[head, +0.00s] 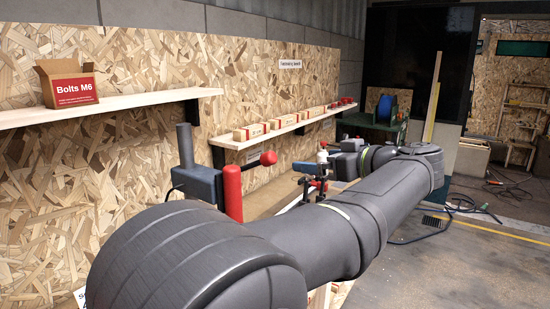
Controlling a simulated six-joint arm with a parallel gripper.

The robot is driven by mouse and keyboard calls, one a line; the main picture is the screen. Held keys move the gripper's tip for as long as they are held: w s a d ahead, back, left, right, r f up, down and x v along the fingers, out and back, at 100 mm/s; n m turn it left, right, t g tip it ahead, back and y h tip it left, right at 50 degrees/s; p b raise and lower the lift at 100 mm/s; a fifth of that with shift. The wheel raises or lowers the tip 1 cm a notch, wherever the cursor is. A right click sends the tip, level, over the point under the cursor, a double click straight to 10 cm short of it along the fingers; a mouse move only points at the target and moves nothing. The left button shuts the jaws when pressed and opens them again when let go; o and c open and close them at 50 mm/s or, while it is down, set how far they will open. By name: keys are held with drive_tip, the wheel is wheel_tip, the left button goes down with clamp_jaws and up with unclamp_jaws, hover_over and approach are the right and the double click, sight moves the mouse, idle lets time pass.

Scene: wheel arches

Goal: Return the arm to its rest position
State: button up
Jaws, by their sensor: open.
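In the head view my arm reaches from the lower left up to the right and bends back to the left at its far end. My gripper (316,178) is small there, beyond the forearm, and partly hidden by it. Its jaws look open, and I see nothing held between them. Red and white parts show close around it, and I cannot tell whether they touch it.
A shelf (130,107) with an open Bolts M6 box (68,84) is at the left. A lower shelf (232,141) holds several small boxes. A red cylinder (233,192) stands close behind my arm. The floor (455,265) at right is mostly clear, with cables farther back.

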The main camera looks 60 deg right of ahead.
drive_tip(key=v, duration=1)
